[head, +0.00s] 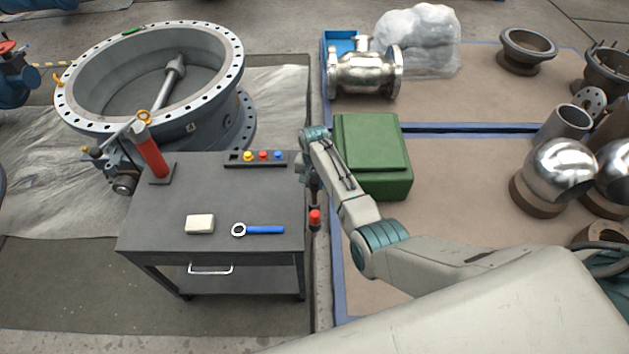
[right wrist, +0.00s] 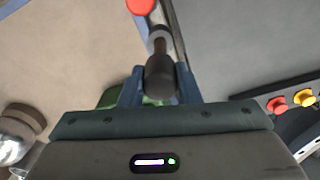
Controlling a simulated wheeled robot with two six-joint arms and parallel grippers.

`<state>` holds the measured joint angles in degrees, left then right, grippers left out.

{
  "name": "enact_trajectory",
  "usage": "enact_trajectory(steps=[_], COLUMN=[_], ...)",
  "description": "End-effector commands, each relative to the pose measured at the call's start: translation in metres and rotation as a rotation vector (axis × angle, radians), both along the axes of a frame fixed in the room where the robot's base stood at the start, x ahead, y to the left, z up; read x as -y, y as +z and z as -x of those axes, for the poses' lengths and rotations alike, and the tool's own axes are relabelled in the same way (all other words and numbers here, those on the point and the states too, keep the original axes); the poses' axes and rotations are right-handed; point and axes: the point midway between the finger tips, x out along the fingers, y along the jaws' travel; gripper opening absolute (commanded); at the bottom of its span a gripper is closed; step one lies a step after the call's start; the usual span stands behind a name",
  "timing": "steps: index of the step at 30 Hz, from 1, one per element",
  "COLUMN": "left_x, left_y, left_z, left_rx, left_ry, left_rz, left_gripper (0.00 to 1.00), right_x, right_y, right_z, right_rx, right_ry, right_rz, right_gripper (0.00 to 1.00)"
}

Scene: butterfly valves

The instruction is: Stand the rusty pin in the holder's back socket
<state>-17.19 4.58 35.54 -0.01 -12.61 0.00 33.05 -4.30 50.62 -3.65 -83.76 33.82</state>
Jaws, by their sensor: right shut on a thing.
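My right gripper (head: 313,180) is over the right edge of the cart, partly hidden by its own arm. In the right wrist view its blue fingers (right wrist: 160,82) are shut on a dark brown pin (right wrist: 159,62) with a blackish near end, which looks like the rusty pin. A grey ring-like part shows just past the pin; whether the pin touches it I cannot tell. A red-topped piece (head: 315,217) is beside the cart edge, just below the gripper, and also shows in the right wrist view (right wrist: 140,5). My left gripper is out of view.
The dark cart (head: 270,200) carries a strip with coloured knobs (head: 236,162), a red post (head: 150,158), a pale block (head: 200,224) and a blue-handled ring wrench (head: 262,230). A green box (head: 372,140) stands close right of my forearm. A large valve (head: 150,85) stands behind.

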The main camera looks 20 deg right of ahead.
Motion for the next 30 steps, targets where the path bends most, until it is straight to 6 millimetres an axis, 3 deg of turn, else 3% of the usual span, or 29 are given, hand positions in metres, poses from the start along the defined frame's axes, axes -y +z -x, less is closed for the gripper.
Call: enact_trajectory(steps=[30], left_x=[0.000], left_y=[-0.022], left_z=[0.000], left_rx=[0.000], left_ry=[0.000], left_rz=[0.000], left_gripper=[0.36], right_x=[0.000], right_y=[-0.031], right_z=[-0.001], right_rx=[0.001], right_ry=[0.000], right_rz=[0.000], right_gripper=[0.07])
